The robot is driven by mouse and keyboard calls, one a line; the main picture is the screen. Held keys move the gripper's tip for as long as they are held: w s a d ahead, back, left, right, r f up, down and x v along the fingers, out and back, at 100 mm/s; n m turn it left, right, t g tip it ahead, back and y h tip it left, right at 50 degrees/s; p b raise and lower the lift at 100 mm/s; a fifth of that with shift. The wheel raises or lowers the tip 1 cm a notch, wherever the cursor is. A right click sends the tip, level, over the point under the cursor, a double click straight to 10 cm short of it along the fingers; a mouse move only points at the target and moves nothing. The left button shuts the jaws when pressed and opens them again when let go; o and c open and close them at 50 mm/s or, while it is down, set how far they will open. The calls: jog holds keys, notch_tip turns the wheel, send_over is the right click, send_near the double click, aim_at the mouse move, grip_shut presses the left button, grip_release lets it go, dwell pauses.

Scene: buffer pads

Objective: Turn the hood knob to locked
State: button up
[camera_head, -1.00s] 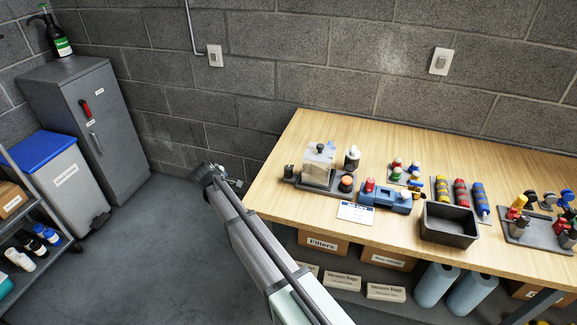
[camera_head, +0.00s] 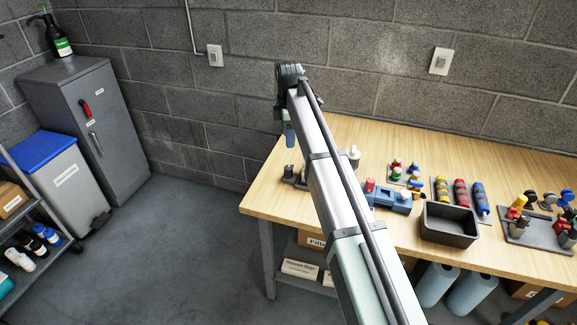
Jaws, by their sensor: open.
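A dark tray (camera_head: 297,182) stands at the table's left end, mostly hidden behind my arm. A small dark knob-like piece (camera_head: 289,170) stands upright at its left end. I cannot tell whether this is the hood knob or which way it is turned. The pale box-shaped unit on the tray, with a dark knob on top in the earlier view, is now covered by my arm. My arm rises across the middle to a joint above the table's back left, and a pale blue-green part hangs down from it. My gripper's fingers do not show.
On the wooden table (camera_head: 266,197) are a white-capped bottle (camera_head: 354,154), a blue fixture (camera_head: 390,198), an empty dark bin (camera_head: 449,226), several coloured cylinders (camera_head: 461,192) and a tray of coloured pieces (camera_head: 524,232). The table's front left corner is bare. Boxes stand on the shelf below.

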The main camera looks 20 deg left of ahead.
aim_at(288, 167)
notch_tip(288, 167, down, 13)
jog(key=shift+f, duration=0.15)
dwell(0.4)
jog(key=shift+c, duration=0.3)
jog(key=c, duration=1)
jog(key=m, duration=1.3)
jog(key=shift+m, duration=0.3)
